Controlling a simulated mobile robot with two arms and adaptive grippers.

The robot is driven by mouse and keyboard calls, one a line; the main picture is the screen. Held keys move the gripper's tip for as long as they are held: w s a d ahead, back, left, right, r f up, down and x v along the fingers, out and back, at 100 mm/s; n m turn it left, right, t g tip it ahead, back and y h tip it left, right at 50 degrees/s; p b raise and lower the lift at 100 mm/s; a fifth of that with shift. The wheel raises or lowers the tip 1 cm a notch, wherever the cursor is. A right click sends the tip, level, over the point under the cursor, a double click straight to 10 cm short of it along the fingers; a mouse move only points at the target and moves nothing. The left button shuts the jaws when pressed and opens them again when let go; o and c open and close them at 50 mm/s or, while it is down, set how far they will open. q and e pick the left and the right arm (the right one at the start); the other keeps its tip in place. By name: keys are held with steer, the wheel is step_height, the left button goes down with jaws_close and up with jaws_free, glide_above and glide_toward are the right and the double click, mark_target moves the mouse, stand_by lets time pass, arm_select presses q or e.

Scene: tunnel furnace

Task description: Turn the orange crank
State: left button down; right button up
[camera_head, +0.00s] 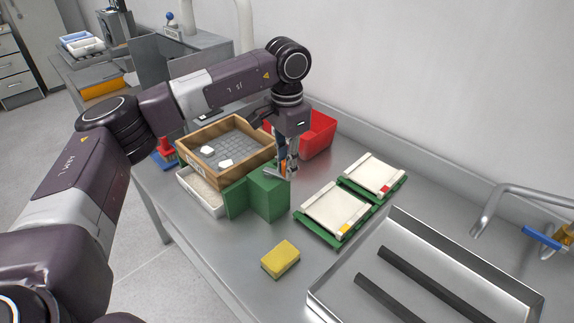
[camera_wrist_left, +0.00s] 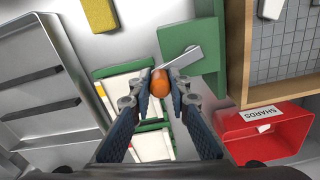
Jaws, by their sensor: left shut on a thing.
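The crank has an orange knob (camera_wrist_left: 159,84) and a flat metal arm (camera_wrist_left: 184,60), both showing in the left wrist view. In the head view my left gripper (camera_head: 286,172) is at the box's upper right, where the knob is mostly hidden. My right gripper is in neither view.
A wooden-framed tray (camera_head: 254,142) with white pieces stands beside the green box, with a red bin (camera_head: 322,135) behind.

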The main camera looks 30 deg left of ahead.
arm_select(q)
steer(key=c, duration=1.8)
jaws_free()
steer(key=shift+s, duration=0.1)
step_height(320, 180, up, 8)
steer(key=shift+f, duration=0.25)
